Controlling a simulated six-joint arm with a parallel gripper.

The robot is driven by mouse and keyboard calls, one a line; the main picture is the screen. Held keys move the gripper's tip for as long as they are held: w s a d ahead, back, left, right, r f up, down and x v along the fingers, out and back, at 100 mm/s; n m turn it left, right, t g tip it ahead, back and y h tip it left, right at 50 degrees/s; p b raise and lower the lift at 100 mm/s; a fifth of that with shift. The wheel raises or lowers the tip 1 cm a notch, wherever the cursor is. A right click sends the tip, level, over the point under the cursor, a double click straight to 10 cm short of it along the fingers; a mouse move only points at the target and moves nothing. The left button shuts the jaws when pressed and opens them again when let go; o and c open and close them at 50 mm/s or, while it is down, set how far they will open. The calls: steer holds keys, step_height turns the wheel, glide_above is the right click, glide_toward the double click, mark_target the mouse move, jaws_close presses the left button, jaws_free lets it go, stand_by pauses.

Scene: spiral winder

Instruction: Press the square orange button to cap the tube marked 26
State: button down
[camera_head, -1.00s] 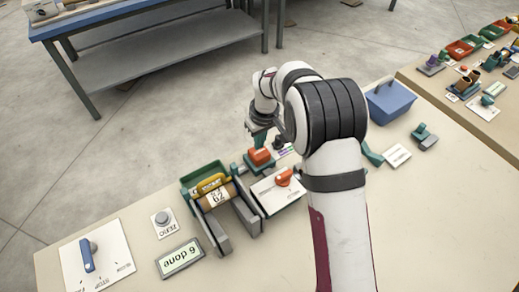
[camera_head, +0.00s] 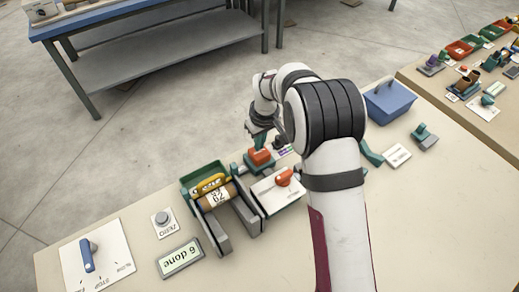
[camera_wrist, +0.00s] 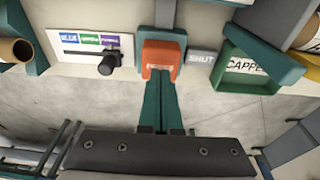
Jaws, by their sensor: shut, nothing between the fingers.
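The square orange button (camera_head: 261,156) sits on a teal base beyond the tube cradle. It also shows in the wrist view (camera_wrist: 160,57). My gripper (camera_head: 260,143) is shut and empty, pointing down at the button. In the wrist view its teal fingertips (camera_wrist: 160,76) overlap the button's near edge; I cannot tell whether it is pressed down. A brown tube (camera_head: 222,198) with a white label lies across the grey cradle; the label is upside down and its number is hard to read.
A blue bin (camera_head: 389,101) stands right.

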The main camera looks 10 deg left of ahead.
mark_target(260, 152)
steer(key=shift+f, duration=1.55)
steer(key=shift+r, duration=4.05)
steer(key=s+d+r+m, duration=0.4)
steer(key=s+d+r, duration=0.4)
steer(key=s+d+m, duration=0.4)
steer(key=s+m, duration=0.1)
steer(key=s, duration=0.7)
steer(key=s+d+r+m+g, duration=0.1)
steer(key=s+d+m, duration=0.4)
steer(key=s, duration=0.7)
steer(key=shift+s+d+r+m+y, duration=0.2)
steer(key=shift+s+r+m+y, duration=0.1)
steer(key=shift+s, duration=0.1)
